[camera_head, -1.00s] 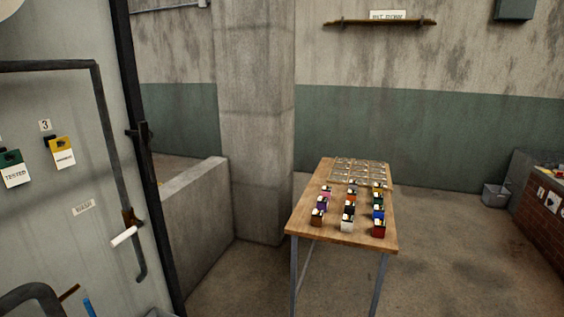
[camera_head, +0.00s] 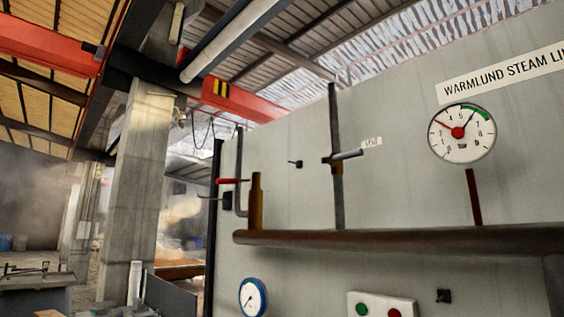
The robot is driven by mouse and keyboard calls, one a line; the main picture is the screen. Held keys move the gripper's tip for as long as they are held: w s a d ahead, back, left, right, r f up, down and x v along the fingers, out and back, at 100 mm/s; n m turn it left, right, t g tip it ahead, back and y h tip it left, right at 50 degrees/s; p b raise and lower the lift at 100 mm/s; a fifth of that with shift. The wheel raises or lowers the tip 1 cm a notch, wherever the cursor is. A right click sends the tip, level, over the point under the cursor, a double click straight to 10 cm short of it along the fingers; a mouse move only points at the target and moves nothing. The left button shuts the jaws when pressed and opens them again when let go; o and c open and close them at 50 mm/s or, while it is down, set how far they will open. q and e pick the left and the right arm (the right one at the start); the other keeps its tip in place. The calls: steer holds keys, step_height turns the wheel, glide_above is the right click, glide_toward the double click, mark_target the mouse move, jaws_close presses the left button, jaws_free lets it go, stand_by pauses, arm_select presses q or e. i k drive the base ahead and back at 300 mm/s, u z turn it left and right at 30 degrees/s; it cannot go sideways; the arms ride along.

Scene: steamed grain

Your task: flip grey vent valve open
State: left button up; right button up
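A valve with a grey lever (camera_head: 347,155) sits on a thin vertical pipe on the grey panel, right of centre. Its lever points right and slightly up, across the pipe. A small white label (camera_head: 372,142) is beside the lever tip; its lettering is too small to read surely. A second valve with a red lever (camera_head: 231,181) is on another pipe to the left. Neither of my grippers is in view.
A thick brown pipe (camera_head: 400,241) runs across the panel below the grey lever. A large gauge (camera_head: 462,133) is at right, a blue-rimmed gauge (camera_head: 252,297) and a green-and-red button box (camera_head: 376,305) below. A concrete column (camera_head: 135,190) stands left.

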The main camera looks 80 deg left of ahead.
mark_target(358, 153)
steer(key=u, duration=2.6)
steer(key=k, duration=0.55)
steer(key=u, duration=0.9)
steer(key=i, duration=0.9)
steer(key=z, duration=0.45)
